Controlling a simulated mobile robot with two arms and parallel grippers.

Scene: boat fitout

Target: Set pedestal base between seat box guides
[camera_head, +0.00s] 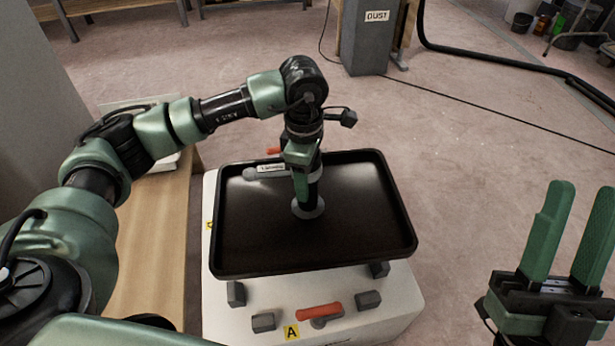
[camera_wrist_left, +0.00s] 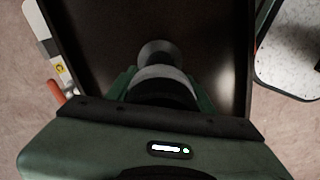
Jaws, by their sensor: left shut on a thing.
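My left gripper (camera_head: 305,178) points down over a black tray. It is shut on a dark upright post with a pale band and a round grey flange (camera_head: 308,208), which looks like the pedestal base. In the left wrist view the grey disc (camera_wrist_left: 158,50) shows beyond the post, between the green fingers. I cannot tell whether the flange touches the tray floor. Dark grey blocks, perhaps the guides (camera_head: 236,293) (camera_head: 368,300), stand along the white box's near side, outside the tray. My right gripper (camera_head: 575,235) is open and empty at the right.
The black tray (camera_head: 250,262) sits on the white box (camera_head: 400,318). A grey labelled tool (camera_head: 266,172) lies at the tray's back left. A red-handled lever (camera_head: 320,312) is by label A. A wooden bench (camera_head: 150,250) stands left; a grey DUST bin (camera_head: 368,40) stands behind. Floor is clear at right.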

